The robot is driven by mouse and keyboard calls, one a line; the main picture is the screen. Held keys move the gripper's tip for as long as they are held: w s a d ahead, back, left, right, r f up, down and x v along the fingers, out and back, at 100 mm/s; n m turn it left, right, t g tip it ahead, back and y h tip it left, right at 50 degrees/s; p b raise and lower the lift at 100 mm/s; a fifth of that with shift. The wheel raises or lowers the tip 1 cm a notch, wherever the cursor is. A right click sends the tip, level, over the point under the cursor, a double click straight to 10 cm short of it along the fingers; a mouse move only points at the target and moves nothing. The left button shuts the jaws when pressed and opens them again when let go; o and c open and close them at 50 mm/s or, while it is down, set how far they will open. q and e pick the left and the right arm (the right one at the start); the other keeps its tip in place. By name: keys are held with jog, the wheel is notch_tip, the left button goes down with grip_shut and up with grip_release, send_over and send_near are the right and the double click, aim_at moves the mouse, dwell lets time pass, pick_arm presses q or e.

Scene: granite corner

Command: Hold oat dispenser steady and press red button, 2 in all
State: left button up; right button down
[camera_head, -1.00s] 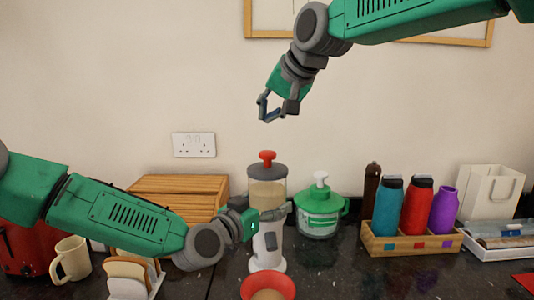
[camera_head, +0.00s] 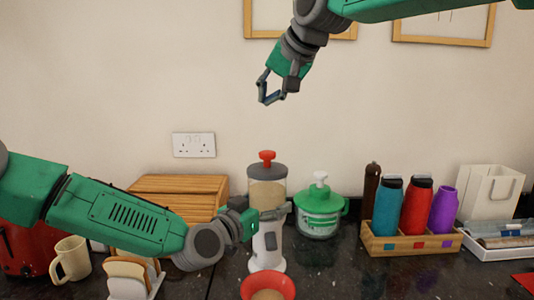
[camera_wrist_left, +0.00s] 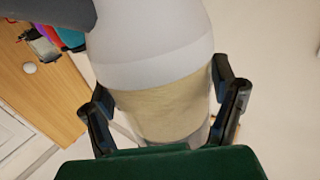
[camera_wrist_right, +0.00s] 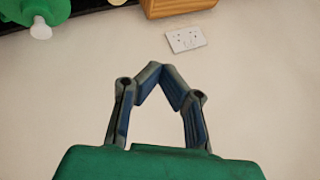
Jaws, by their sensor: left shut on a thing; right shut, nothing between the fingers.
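The oat dispenser (camera_head: 267,190) stands upright on the counter, with a grey lid and a red button (camera_head: 267,156) on top. A red bowl (camera_head: 267,287) with oat-coloured contents sits in front of its base. My left gripper (camera_head: 268,214) is shut around the dispenser's body below the clear oat section. In the left wrist view the fingers sit on both sides of the dispenser (camera_wrist_left: 165,105). My right gripper (camera_head: 268,100) is above the red button, apart from it, with its fingertips together and nothing between them. It also shows in the right wrist view (camera_wrist_right: 160,72).
A green-lidded jar with a white pump (camera_head: 320,208) stands just right of the dispenser. A wooden bread box (camera_head: 180,190) is behind my left arm. A wooden caddy (camera_head: 412,244) holds bottles at right. A toast rack (camera_head: 130,278) and cream mug (camera_head: 70,260) are at left.

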aim_at(267, 152)
jog(key=shift+f, duration=4.4)
jog(key=shift+f, duration=0.15)
jog(key=shift+s+f, duration=0.1)
jog(key=shift+f, duration=0.1)
jog(key=shift+f, duration=1.25)
jog(key=shift+r, duration=1.6)
jog(key=shift+r, duration=2.55)
